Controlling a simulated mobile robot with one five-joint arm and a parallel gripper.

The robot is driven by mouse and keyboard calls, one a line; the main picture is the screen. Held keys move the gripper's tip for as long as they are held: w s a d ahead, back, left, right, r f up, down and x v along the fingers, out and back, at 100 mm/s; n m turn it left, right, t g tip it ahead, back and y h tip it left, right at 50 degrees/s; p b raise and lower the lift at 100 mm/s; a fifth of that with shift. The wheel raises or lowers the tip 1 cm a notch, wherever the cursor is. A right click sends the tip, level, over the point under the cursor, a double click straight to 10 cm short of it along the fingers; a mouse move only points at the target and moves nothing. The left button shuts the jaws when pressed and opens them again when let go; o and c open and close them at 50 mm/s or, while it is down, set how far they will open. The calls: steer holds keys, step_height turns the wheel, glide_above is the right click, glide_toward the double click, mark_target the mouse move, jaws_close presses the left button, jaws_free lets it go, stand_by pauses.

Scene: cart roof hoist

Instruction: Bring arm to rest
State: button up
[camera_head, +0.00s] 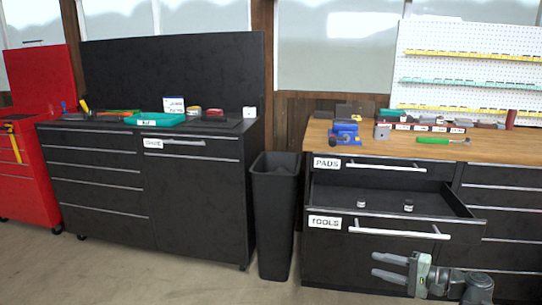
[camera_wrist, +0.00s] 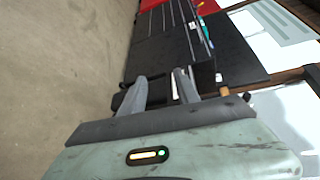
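My gripper (camera_head: 390,269) is low in front of the right-hand workbench, below the open drawer labelled TOOLS (camera_head: 330,200). Its two grey fingers point left and stand apart with nothing between them. In the wrist view the gripper (camera_wrist: 162,88) also shows two separated fingers, with floor and dark cabinets beyond. Part of my arm shows at the lower right of the head view.
The drawer holds two small objects (camera_head: 408,206). A black bin (camera_head: 275,215) stands between the workbench and a black cabinet (camera_head: 200,200). A red cabinet (camera_head: 30,160) is at far left. Bare floor (camera_head: 120,280) lies in front. The wooden top (camera_head: 380,150) holds several tools.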

steer(key=s+a+f+n+g+h, duration=0.1)
steer(key=a+f+n+g, duration=0.3)
steer(key=a, duration=0.7)
steer(key=a+f+n+g+h, duration=0.1)
steer(key=a+f+g, duration=0.2)
steer(key=a+f, duration=0.55)
steer(key=s+a+f+n+g+h, duration=0.3)
steer(key=s+f+n+h, duration=0.1)
steer(key=f+h, duration=0.25)
steer(key=d+h, duration=0.4)
steer(key=d, duration=0.3)
step_height(320, 180, up, 29)
steer(key=p, duration=2.9)
steer(key=shift+s+a, duration=0.2)
steer(key=shift+f, duration=0.1)
steer(key=shift+d, duration=0.1)
